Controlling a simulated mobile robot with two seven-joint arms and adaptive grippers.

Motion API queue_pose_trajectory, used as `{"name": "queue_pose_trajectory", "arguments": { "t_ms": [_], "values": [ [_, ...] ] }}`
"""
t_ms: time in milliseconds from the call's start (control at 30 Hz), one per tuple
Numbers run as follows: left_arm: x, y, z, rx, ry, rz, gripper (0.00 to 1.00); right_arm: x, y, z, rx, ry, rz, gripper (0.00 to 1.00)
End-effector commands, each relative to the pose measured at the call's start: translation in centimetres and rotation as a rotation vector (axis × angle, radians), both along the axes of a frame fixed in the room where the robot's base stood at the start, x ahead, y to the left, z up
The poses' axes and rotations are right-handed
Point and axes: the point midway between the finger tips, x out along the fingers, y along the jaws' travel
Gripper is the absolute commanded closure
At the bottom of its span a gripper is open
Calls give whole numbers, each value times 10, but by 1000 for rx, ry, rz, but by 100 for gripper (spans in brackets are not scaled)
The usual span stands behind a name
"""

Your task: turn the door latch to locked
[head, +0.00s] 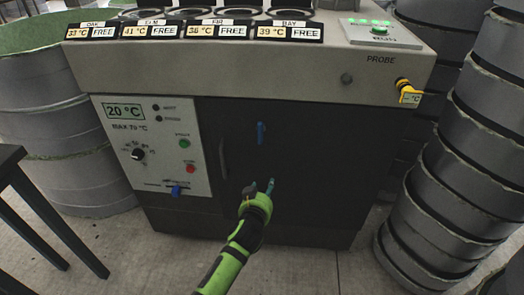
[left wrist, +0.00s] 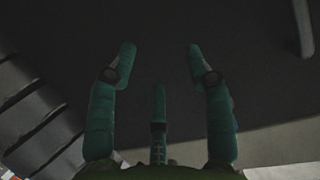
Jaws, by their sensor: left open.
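A blue lever (head: 261,133) stands upright on the dark door (head: 310,150) of the grey cabinet. A second blue knob (head: 176,190) sits on a slot at the bottom of the white control panel; its small lettering is too blurred to read, so I cannot tell from labels which one is the latch. My left gripper (head: 259,186) is open and empty, in front of the door, below the upright lever and apart from it. In the left wrist view its spread fingers (left wrist: 160,52) face the dark door surface with nothing between them. My right gripper is out of view.
A vertical bar handle (head: 222,158) is on the door's left side. The control panel (head: 150,145) has a dial and buttons. Stacked grey moulds (head: 455,165) stand close at right, round moulds (head: 75,130) at left. A dark table (head: 45,215) is at lower left.

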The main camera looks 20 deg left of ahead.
Motion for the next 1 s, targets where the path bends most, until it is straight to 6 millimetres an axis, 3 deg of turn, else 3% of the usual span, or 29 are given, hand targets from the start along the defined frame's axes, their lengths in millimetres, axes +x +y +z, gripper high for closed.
{"name": "queue_pose_trajectory", "arguments": {
  "t_ms": [33,133,200,300,733,1000],
  "values": [
    [14,4,32,-12,-105,31,48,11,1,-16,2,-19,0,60],
    [23,12,95,-37,-249,81,48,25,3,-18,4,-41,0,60],
    [23,17,123,-49,-311,105,48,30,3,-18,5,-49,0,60],
    [24,20,143,-58,-355,121,48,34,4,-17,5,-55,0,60],
    [78,33,147,-56,-359,121,48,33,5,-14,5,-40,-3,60],
    [91,36,146,-58,-357,120,48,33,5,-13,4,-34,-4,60]
  ]
}}
